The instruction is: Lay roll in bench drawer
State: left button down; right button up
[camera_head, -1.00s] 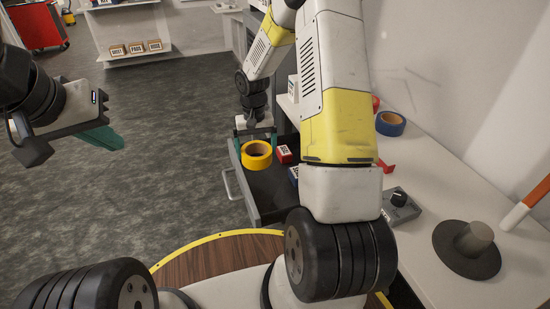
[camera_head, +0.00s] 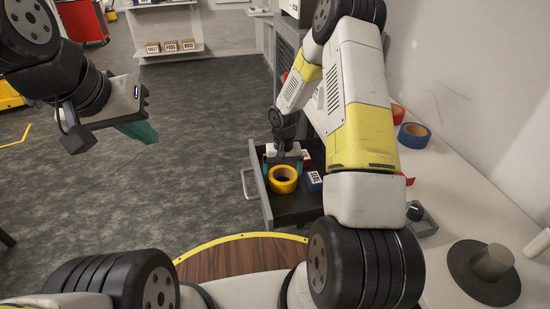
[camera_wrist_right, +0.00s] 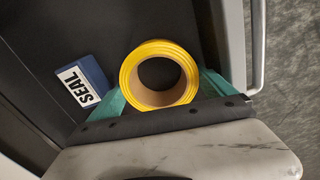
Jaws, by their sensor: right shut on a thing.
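A yellow tape roll (camera_head: 283,187) with a brown core is at the open bench drawer (camera_head: 296,212), inside its outline in the head view. In the right wrist view, the roll (camera_wrist_right: 160,99) sits between the teal fingers of my right gripper (camera_wrist_right: 166,88), which is shut on it. The dark drawer floor (camera_wrist_right: 118,30) shows beyond the roll; I cannot tell whether the roll touches it. My left gripper (camera_head: 137,130) hangs over the open floor at the left, away from the drawer; its finger gap is not clear.
A blue box labelled SEAL (camera_wrist_right: 84,82) lies in the drawer beside the roll. The bench top (camera_head: 452,190) carries a blue tape roll (camera_head: 414,135), a red roll (camera_head: 398,114) and a dark round base with a post (camera_head: 484,273). Floor left of the drawer is clear.

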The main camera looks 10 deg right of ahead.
jog(key=o, duration=1.1)
jog(key=shift+f, duration=0.1)
notch_tip(320, 180, up, 21)
jog(key=s+t, duration=0.1)
jog(key=s, duration=0.2)
jog(key=s+r+t, duration=0.1)
jog(key=s+r, duration=0.4)
jog(key=s, duration=0.2)
jog(key=s+a+r+n+t+y, duration=0.1)
jog(key=s+r+t, duration=0.1)
jog(key=s+r, duration=0.4)
jog(key=s+r+t+y, duration=0.1)
jog(key=s+r+t, duration=0.1)
jog(key=s+r, duration=0.4)
jog(key=shift+s+a+r+n, duration=0.15)
jog(key=shift+s+a+n, duration=0.05)
jog(key=shift+s, duration=0.5)
jog(key=shift+s+a+r+n, duration=0.1)
jog(key=shift+s+a+n, duration=0.1)
jog(key=shift+s, duration=0.5)
